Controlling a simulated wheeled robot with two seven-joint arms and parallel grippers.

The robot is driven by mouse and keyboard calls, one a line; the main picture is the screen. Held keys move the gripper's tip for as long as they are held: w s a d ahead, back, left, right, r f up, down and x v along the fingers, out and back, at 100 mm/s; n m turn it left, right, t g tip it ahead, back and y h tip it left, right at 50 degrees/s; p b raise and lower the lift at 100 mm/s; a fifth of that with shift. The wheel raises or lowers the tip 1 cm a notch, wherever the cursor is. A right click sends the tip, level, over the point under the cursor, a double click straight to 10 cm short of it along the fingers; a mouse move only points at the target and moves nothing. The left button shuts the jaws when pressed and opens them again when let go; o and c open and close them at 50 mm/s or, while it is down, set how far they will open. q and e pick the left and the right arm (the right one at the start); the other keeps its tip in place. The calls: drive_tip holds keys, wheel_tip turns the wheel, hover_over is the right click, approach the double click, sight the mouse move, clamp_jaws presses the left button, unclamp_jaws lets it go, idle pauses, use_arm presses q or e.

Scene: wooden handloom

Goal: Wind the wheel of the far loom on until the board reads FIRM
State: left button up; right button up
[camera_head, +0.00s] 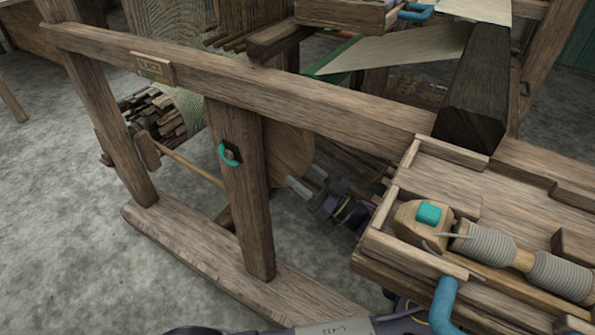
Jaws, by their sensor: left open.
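The board (152,67) is a small plaque on the loom's long top rail and seems to read SLACK. A round wooden disc (289,152), which looks like the wheel, shows behind the front post and is partly hidden by it. My left gripper (296,186) is open, with its pale fingers just below the disc's lower right edge. I cannot tell whether they touch it. No handle on the disc shows clearly. My right gripper is not in view.
A teal-ringed fitting (229,153) sits on the front post (246,215). A wooden tray (400,258) at the lower right holds a shuttle with a teal block (429,214) and thread spools (487,244). Grey floor (60,240) is clear at the left.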

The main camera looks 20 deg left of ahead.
use_arm(q)
drive_tip(key=shift+x, duration=1.1)
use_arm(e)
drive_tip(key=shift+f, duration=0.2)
use_arm(q)
drive_tip(key=shift+c, duration=0.3)
